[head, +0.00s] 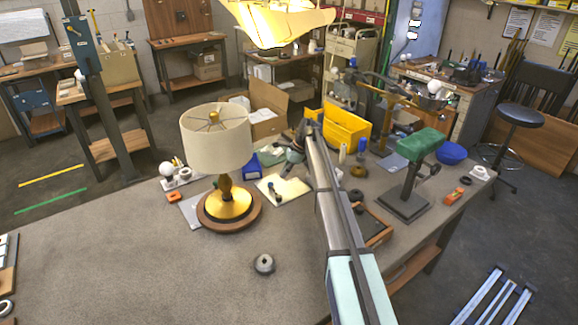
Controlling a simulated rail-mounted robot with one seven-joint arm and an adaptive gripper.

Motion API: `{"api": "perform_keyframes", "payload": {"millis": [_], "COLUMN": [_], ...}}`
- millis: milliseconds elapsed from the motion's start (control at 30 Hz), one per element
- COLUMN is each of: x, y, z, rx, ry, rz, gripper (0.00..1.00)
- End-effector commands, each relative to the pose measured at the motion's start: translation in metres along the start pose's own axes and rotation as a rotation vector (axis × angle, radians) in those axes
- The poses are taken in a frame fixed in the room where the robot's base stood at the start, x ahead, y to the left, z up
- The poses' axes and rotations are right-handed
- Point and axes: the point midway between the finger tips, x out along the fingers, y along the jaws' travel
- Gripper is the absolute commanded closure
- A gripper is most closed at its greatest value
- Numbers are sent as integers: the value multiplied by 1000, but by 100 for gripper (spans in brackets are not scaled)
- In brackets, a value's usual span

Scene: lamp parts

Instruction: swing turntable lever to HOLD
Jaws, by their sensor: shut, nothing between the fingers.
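The lamp stands on a round wooden base (254,216) that looks like the turntable, left of the middle of the workbench. The lamp has a cream shade (216,140) and a brass body (228,204). I cannot clearly make out the turntable lever or any HOLD mark.
A yellow bin (345,126) and a blue box (252,170) stand at the back. A green-topped stand (408,204) is on the right.

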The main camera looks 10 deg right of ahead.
Motion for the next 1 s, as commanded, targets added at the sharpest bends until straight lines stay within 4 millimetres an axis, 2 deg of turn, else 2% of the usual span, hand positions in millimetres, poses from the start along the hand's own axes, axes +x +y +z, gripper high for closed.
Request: {"api": "perform_keyframes", "payload": {"millis": [200,333,800,1000], "x": [31,44,51,56], "y": [0,0,-1,-3], "z": [2,1,0,10], "rx": [-2,-2,-4,-96], "ry": [0,0,0,0], "rz": [1,-1,0,45], "gripper": [100,100,100,100]}}
